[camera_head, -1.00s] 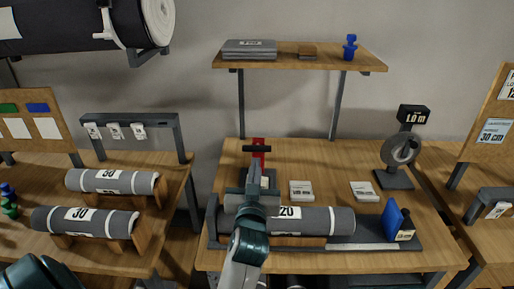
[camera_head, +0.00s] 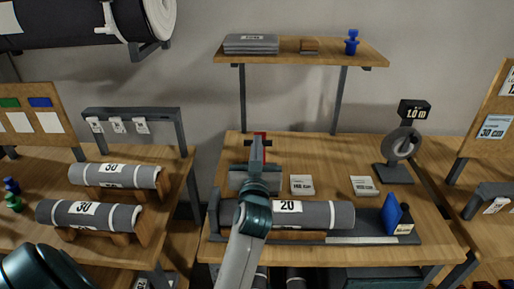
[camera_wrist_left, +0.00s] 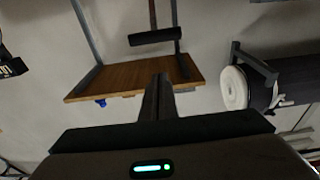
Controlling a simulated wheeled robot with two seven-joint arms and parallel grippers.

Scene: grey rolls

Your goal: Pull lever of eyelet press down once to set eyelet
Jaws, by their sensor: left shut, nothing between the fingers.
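The eyelet press shows in the head view as a red part (camera_head: 264,135) at the back of the middle bench, mostly hidden behind my left gripper (camera_head: 257,147). In the left wrist view a black crossbar on a thin stem, which looks like the press lever (camera_wrist_left: 155,37), lies beyond the fingertips, with a gap in the picture. My left gripper also shows there (camera_wrist_left: 158,85), its fingers shut and empty. Whether it touches the press cannot be told from the head view. The eyelet and the press base are hidden. My right gripper is not in view.
A grey roll marked 20 (camera_head: 315,214) lies across the bench front, below my left arm. A wooden shelf (camera_head: 290,60) hangs above. The bench (camera_head: 330,155) is clear behind the cards.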

